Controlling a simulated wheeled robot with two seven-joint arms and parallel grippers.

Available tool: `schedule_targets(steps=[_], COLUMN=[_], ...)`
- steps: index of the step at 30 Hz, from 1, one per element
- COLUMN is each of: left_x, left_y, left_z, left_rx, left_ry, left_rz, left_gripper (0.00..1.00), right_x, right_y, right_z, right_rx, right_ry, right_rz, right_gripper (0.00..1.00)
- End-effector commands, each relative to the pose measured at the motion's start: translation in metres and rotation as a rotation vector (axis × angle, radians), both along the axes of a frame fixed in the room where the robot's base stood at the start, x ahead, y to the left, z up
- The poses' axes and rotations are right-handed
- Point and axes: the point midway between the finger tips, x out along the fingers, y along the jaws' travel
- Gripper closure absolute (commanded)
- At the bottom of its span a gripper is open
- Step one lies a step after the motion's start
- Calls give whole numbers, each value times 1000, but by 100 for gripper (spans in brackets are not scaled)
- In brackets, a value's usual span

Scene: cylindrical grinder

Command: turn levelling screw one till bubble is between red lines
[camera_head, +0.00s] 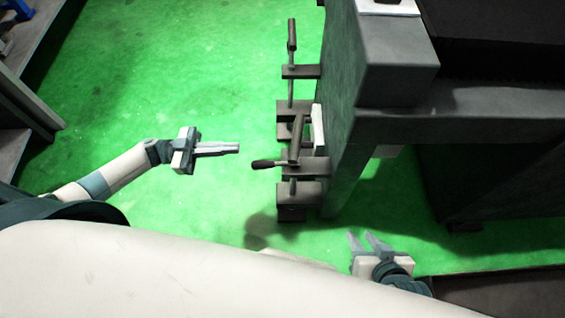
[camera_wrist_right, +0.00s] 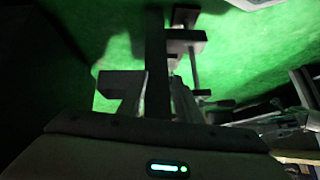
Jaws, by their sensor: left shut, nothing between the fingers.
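Two levelling screws are on brackets along the left side of the dark grinder. The farther screw (camera_head: 291,72) has an upright handle. The nearer screw (camera_head: 294,150) has a crossbar with a dark knob at its left end. I cannot tell which is screw one. My left gripper (camera_head: 238,148) is shut and empty, pointing right, left of the nearer screw and apart from it. My right gripper (camera_head: 362,237) is open near the front, below and right of the nearer bracket. Its fingers also show in the right wrist view (camera_wrist_right: 148,95). No bubble or red lines can be made out.
The grinder body (camera_head: 395,60) fills the upper right, with a white-topped part (camera_head: 388,6) at its top edge. Green floor (camera_head: 225,70) lies open between my left arm and the brackets. Dark furniture (camera_head: 15,140) stands at the far left.

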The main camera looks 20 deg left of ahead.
Motion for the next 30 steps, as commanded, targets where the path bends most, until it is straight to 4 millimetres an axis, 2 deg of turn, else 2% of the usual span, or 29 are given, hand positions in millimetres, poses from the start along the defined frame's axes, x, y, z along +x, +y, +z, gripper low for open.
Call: schedule_targets(steps=[3,6,19,26,30], left_x=[-15,-21,-21,-19,-17], left_y=[7,10,7,-10,-29], left_z=[-2,0,2,6,11], left_rx=[-3,-6,-9,-9,-11], left_ry=[2,6,6,4,5], left_rz=[-87,-116,-119,-119,-118], left_gripper=[100,100,100,100,100], right_x=[-2,-3,-3,-4,-7], right_y=[2,2,2,-1,-4], right_z=[8,13,14,14,13], right_rx=[10,13,12,0,-11], right_ry=[-15,-19,-17,-2,18], right_rz=[3,5,5,3,3], right_gripper=[69,69,69,69,69])
